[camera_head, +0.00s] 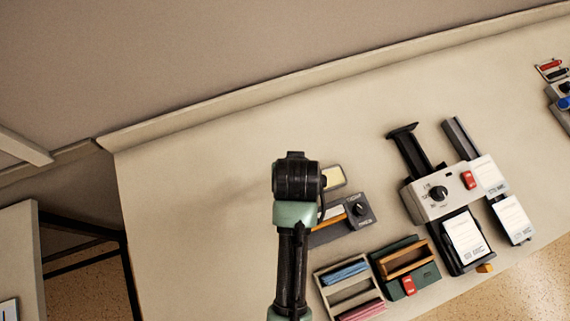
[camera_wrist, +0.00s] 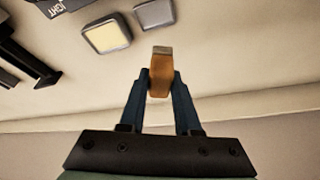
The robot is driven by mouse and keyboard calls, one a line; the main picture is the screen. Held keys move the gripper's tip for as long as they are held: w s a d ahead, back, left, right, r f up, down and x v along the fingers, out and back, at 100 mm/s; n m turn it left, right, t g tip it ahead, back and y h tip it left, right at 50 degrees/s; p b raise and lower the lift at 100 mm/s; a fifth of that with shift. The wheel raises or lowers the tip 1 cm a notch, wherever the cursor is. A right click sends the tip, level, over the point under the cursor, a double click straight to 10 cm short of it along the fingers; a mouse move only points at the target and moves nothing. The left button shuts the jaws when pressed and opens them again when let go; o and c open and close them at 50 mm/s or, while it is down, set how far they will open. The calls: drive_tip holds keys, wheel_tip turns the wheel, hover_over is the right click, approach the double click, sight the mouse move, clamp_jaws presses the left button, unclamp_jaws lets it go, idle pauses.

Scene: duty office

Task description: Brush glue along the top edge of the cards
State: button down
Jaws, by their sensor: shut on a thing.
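In the wrist view my gripper (camera_wrist: 161,82) is shut on an orange-brown brush (camera_wrist: 161,75) with a greyish tip, held above the table. White printed cards (camera_head: 465,238) lie on the grey machine. A green holder with a brown wooden block (camera_head: 405,259) stands near the front edge. I cannot tell which cards are meant.
A grey square dish (camera_wrist: 154,14) is beside the yellow one. A dark dial box (camera_head: 347,218) stands right of my arm. A divided tray (camera_head: 350,290) holds blue and pink pieces. The grey machine (camera_head: 436,197) is further right. The table's left and back are clear.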

drive_tip(key=d+p, duration=0.2)
drive_tip(key=d, duration=0.1)
drive_tip(key=w+d+f+m+p, duration=0.1)
drive_tip(key=d+p, duration=0.1)
drive_tip(key=d, duration=0.1)
drive_tip(key=d+m+h+p, duration=0.1)
drive_tip(key=d+p, duration=0.1)
drive_tip(key=d, duration=0.2)
drive_tip(key=shift+w+f, duration=0.15)
drive_tip(key=shift+w, duration=0.25)
wheel_tip(320, 180, down, 5)
drive_tip(key=b, duration=0.4)
drive_tip(key=shift+f+b, duration=0.4)
drive_tip(key=shift+b, duration=0.05)
idle(0.6)
drive_tip(key=shift+a+f, duration=0.1)
drive_tip(key=shift+f, duration=0.05)
idle(1.0)
wheel_tip(320, 180, up, 7)
drive_tip(key=p, duration=0.7)
